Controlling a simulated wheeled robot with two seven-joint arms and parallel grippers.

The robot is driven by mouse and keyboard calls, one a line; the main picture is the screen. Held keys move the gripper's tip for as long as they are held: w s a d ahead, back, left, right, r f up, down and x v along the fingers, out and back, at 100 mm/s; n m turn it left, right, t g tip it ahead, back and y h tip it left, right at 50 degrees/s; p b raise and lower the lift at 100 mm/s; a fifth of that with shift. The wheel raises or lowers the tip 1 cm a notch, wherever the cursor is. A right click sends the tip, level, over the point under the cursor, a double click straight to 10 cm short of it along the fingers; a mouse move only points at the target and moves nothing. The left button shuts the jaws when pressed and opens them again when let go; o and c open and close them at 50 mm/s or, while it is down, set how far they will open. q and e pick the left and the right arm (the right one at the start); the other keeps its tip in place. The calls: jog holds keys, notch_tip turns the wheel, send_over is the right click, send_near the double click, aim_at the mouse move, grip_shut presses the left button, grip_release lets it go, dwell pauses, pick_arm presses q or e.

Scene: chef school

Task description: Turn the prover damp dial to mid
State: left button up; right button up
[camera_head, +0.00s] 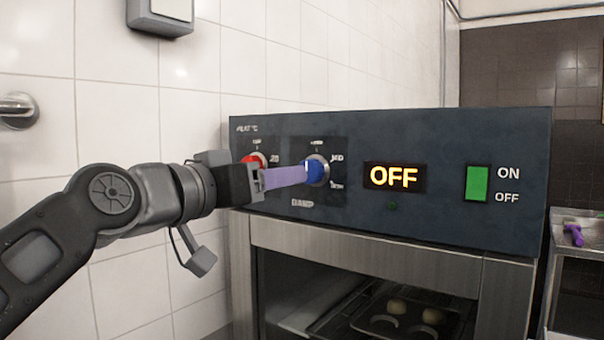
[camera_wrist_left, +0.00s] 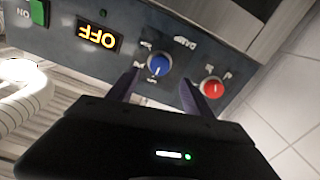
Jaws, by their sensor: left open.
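The prover's dark control panel (camera_head: 450,140) faces me in the head view. The blue damp dial (camera_head: 314,171) sits left of the display, with MID printed to its right. It also shows in the left wrist view (camera_wrist_left: 158,65), its white pointer line visible. My left gripper (camera_head: 305,172) reaches the dial from the left. In the left wrist view its two purple fingers (camera_wrist_left: 157,88) are apart, one on each side of the dial, and the dial shows between their tips. I cannot tell whether they touch it. My right gripper is not in view.
A red heat dial (camera_head: 253,161) sits just left, partly behind my left gripper. The display (camera_head: 395,177) reads OFF, with a green switch (camera_head: 477,183) to its right. Below, the prover holds a tray with dough balls (camera_head: 397,306). A tiled wall stands at left.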

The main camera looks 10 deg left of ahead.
aim_at(312, 171)
pick_arm(q)
jog(key=p+x, duration=0.3)
jog(key=x, duration=0.4)
jog(key=shift+w, duration=0.25)
grip_shut()
dwell(0.4)
